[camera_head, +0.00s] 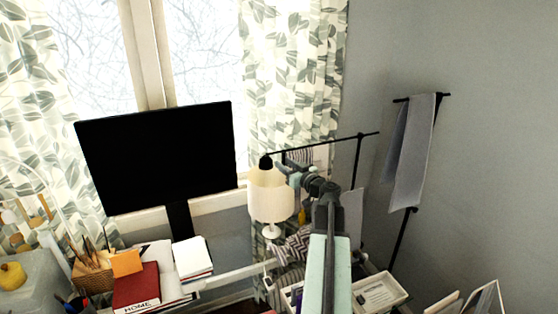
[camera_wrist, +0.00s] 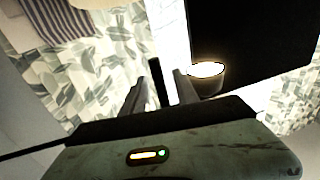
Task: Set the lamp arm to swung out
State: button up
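The black lamp arm (camera_head: 330,143) runs level from a thin upright post at the right towards a small black shade (camera_head: 265,162) at its left end. In the wrist view a dark shade (camera_wrist: 208,78) glows inside, just right of my fingers. My gripper (camera_head: 287,168) is just below the arm near the shade; it also shows in the wrist view (camera_wrist: 160,88) with its fingers apart. A short black bar (camera_wrist: 155,83) shows between the fingers, nearer the left one. I cannot tell whether they touch it.
A cream table lamp (camera_head: 270,200) stands just left of my gripper. The black monitor (camera_head: 155,155) is further left, by the window. A grey towel (camera_head: 411,150) hangs on a rack at the right. Books, a basket and white trays (camera_head: 382,294) crowd the desk.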

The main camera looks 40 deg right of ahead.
jog(key=w, duration=0.4)
jog(key=shift+w+d, duration=0.1)
jog(key=shift+d, duration=0.3)
grip_shut()
dwell(1.0)
